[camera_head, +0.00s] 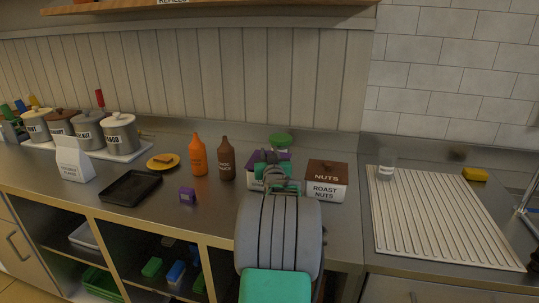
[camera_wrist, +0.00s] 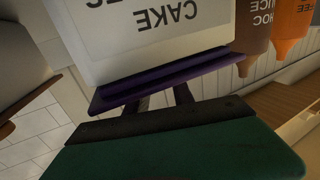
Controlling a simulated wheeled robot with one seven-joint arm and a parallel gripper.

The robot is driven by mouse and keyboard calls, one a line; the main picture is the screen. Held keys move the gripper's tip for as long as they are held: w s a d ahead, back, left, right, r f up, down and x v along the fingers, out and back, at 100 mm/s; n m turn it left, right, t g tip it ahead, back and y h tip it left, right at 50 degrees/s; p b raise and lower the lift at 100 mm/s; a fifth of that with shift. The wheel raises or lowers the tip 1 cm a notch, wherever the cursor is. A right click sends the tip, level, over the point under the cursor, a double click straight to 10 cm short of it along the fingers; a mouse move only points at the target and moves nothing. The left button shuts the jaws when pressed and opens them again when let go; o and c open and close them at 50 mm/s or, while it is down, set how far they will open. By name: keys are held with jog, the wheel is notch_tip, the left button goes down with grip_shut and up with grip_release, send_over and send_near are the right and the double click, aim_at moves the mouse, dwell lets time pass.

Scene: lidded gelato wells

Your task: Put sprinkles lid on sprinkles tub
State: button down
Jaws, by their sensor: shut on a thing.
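My gripper (camera_wrist: 166,97) is shut on a purple lid (camera_wrist: 165,82), whose edge spans the middle of the wrist view. The lid is right at the rim of a white tub (camera_wrist: 105,61), which appears upside down there. The tub's label reads "CAKE" and a second word that is cut off. I cannot tell whether the lid rests on the rim or sits just above it. In the head view the white tub (camera_head: 254,182) and purple lid (camera_head: 284,156) are partly hidden behind my arm. No label reading "sprinkles" is legible.
A nuts tub with a brown lid (camera_head: 327,170) stands close on the right. Brown (camera_head: 227,160) and orange (camera_head: 198,157) bottles stand left. A small purple block (camera_head: 187,195) and black tray (camera_head: 131,187) lie on the counter.

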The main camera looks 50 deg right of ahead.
jog(key=shift+f+b, duration=0.65)
jog(key=c, duration=1.4)
grip_release()
jog(key=o, duration=0.6)
jog(key=shift+c, duration=0.2)
jog(key=b+v, duration=0.2)
jog(key=v, duration=0.6)
jog(key=shift+b, duration=0.4)
